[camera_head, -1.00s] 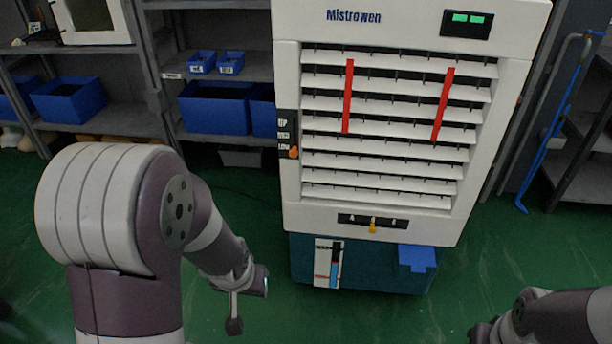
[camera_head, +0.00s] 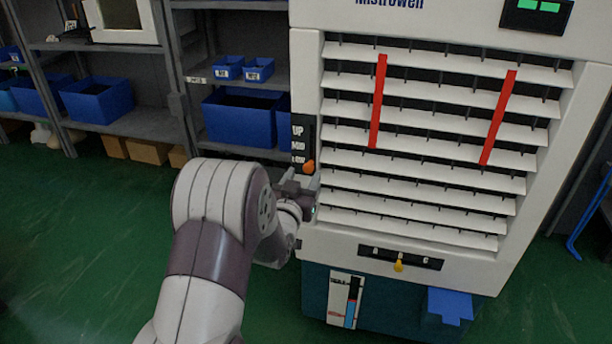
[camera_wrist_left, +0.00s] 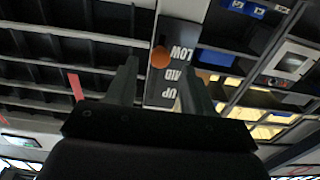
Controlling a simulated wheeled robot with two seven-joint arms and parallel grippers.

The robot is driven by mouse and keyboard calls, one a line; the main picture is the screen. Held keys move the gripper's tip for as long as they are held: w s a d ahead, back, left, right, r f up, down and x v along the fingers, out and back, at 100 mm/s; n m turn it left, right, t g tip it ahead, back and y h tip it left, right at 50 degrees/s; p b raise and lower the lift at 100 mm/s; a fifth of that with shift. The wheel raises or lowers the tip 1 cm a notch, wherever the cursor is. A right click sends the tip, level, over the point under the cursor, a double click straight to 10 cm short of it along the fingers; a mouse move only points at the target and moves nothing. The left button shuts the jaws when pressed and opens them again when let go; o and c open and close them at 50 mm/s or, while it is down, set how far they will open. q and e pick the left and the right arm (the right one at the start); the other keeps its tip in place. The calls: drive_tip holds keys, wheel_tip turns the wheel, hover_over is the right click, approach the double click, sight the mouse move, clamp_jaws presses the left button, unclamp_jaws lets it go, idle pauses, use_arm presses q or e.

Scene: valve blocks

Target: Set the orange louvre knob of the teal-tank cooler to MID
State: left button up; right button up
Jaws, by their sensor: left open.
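The cooler (camera_head: 306,70) is a white cabinet with a teal tank (camera_head: 315,290) at its base. The orange louvre knob (camera_head: 308,167) sits on a black strip (camera_head: 298,130) marked UP, MID and LOW on the cabinet's left edge. The knob is beside LOW, at the strip's lower end. My left gripper (camera_head: 302,184) is just below the knob in the head view. In the left wrist view the labels are upside down, and the knob (camera_wrist_left: 161,58) shows beyond and between the open, empty fingers. I see no contact. My right gripper is out of view.
White louvre slats with two red ribbons (camera_head: 377,100) lie right of the strip. A yellow knob (camera_head: 399,265) is on a lower A-B-C strip. Shelves with blue bins (camera_head: 240,117) stand behind, left of the cooler. Green floor (camera_head: 80,240) is clear at left.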

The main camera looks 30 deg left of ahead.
use_arm(q)
drive_tip(key=shift+x, duration=1.4)
drive_tip(key=shift+c, duration=0.3)
clamp_jaws()
wheel_tip(320, 180, up, 4)
drive_tip(key=shift+r+p, duration=0.1)
drive_tip(key=shift+p, duration=1.1)
drive_tip(key=shift+o, duration=0.3)
unclamp_jaws()
